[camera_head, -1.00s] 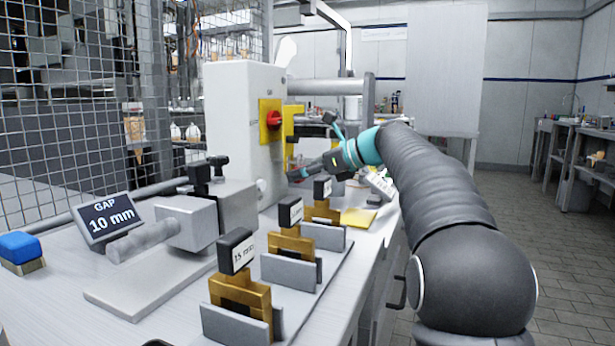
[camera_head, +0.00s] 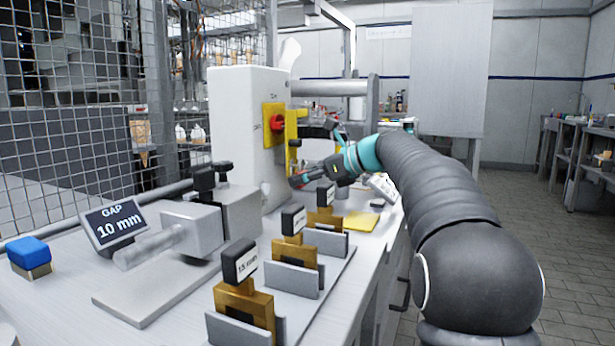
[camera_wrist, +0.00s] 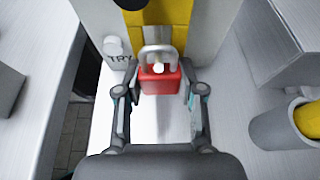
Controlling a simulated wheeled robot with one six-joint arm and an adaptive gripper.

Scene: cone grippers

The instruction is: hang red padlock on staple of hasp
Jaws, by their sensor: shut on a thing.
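My gripper (camera_wrist: 161,82) is shut on the red padlock (camera_wrist: 160,80), with a finger on each side of its body. The padlock's silver shackle points away from me, toward the yellow plate (camera_wrist: 168,12) on the white cabinet. The shackle lies over the lower part of the yellow hasp, but I cannot tell whether it passes through the staple. In the head view my gripper (camera_head: 302,178) is low in front of the white cabinet (camera_head: 235,135), beneath the yellow hasp (camera_head: 292,150) and the red rotary switch (camera_head: 278,123). The padlock cannot be made out there.
A white knob (camera_wrist: 114,46) marked TRY is left of the padlock. A grey cup (camera_wrist: 270,132) with something yellow inside stands at right. Brass gauge blocks in grey holders (camera_head: 292,278), a metal clamp fixture (camera_head: 192,228) and a gap display (camera_head: 115,228) fill the near bench.

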